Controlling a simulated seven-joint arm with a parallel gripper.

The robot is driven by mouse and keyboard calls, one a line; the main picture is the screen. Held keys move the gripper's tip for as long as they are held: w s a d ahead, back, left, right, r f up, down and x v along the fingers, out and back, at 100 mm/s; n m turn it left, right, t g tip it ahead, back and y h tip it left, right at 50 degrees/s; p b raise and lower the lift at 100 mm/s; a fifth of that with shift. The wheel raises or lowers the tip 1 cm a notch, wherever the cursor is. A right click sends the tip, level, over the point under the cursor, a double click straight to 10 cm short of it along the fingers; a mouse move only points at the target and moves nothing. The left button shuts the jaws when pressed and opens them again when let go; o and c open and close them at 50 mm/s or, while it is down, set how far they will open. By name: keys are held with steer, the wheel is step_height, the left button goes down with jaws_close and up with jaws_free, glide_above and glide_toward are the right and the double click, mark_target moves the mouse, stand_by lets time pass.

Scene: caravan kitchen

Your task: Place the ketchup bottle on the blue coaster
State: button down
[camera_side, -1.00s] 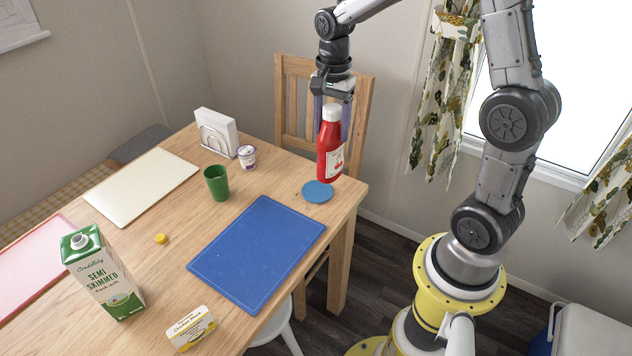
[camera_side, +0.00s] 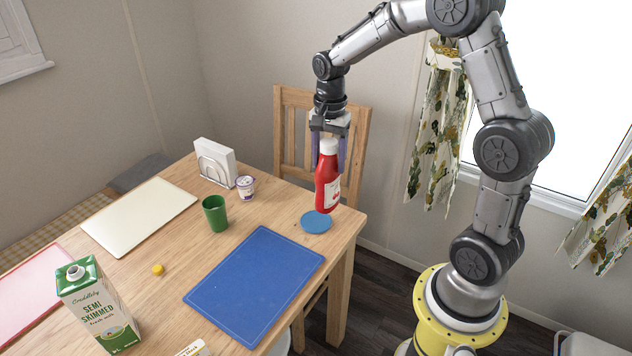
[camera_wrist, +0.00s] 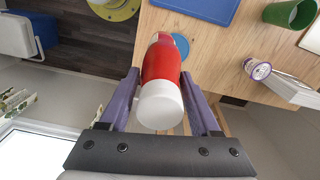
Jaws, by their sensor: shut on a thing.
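The red ketchup bottle (camera_side: 327,187) with a white cap is held roughly upright in my gripper (camera_side: 328,155). In the wrist view the bottle (camera_wrist: 161,65) sits between the purple fingers of my gripper (camera_wrist: 163,105), cap toward the camera. The round blue coaster (camera_side: 315,224) lies on the table near its right corner. In the side view the bottle's base overlaps the coaster's back edge. In the wrist view part of the coaster (camera_wrist: 182,45) shows just right of the bottle's base, and the bottle hides the rest. The gap beneath the bottle is hard to judge.
On the table (camera_side: 165,240) are a blue board (camera_side: 255,285), a green cup (camera_side: 215,213), a small pot (camera_side: 245,187), a napkin holder (camera_side: 215,163), a white board (camera_side: 140,215) and a milk carton (camera_side: 98,305). A wooden chair (camera_side: 355,140) stands behind. Bare wood surrounds the coaster.

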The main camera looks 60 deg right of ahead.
steer(key=w+d+f, duration=0.1)
steer(key=w+f, duration=0.3)
steer(key=f, duration=0.4)
steer(key=shift+w+d+f, duration=0.25)
steer(key=shift+d+f, duration=0.05)
steer(key=shift+f, duration=0.2)
steer(key=shift+c, duration=0.5)
jaws_free()
